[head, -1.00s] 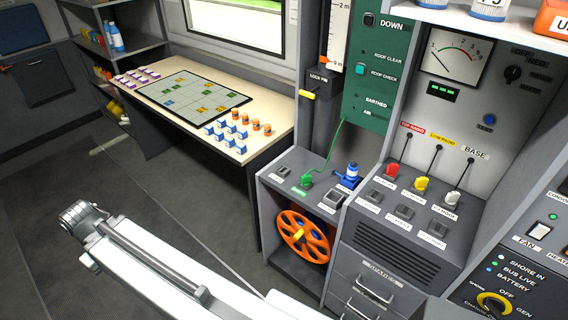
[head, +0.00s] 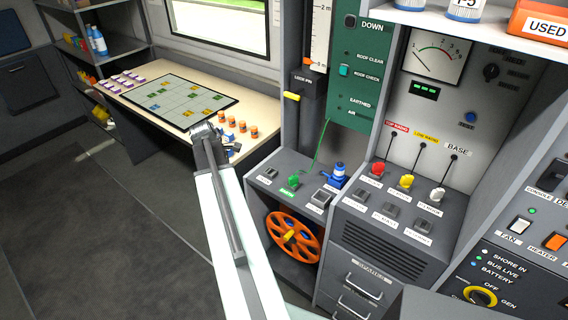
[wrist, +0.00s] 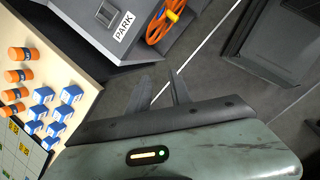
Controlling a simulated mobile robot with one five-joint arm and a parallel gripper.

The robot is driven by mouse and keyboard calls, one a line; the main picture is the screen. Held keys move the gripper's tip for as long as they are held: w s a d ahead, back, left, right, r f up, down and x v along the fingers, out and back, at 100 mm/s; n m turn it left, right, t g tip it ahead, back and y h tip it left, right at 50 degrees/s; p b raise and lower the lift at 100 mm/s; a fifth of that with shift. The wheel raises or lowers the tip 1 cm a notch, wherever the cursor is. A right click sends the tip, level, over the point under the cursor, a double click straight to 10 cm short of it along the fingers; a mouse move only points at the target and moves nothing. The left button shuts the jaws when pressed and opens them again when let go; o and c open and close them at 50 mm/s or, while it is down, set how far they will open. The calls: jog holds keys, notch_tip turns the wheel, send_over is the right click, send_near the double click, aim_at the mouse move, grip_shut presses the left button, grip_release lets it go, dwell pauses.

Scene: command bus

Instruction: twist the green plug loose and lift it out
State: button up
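The green plug (head: 293,181) sits upright in the top of the low grey console (head: 262,181), above a small green label. A thin green cord runs up from it to the green panel (head: 362,70). My arm reaches up in the head view and ends left of the console, apart from the plug. My gripper (wrist: 160,76) shows in the wrist view with its two dark fingers apart and nothing between them. It points over floor and the console's side. The plug is not in the wrist view.
A blue valve-like fitting (head: 337,175) stands right of the plug, with an orange wheel (head: 292,238) below. Red (head: 377,169), yellow (head: 406,181) and white (head: 438,194) plugs stand farther right. The table (wrist: 85,98) with orange and blue pieces lies left in the wrist view.

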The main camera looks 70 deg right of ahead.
aim_at(292, 176)
jog(key=s+d+r+n+g, duration=0.1)
jog(key=s+d+n+g, duration=0.15)
jog(key=s+d, duration=1.15)
jog(key=shift+t, duration=0.45)
jog(key=b+x, duration=0.2)
jog(key=x, duration=0.1)
jog(key=b+x, duration=0.3)
jog(key=s+b+x, duration=0.1)
jog(key=b+x, duration=0.2)
jog(key=shift+s+a, duration=0.1)
jog(key=shift+a, duration=0.25)
jog(key=shift+r, duration=0.1)
jog(key=shift+h, duration=0.3)
grip_shut()
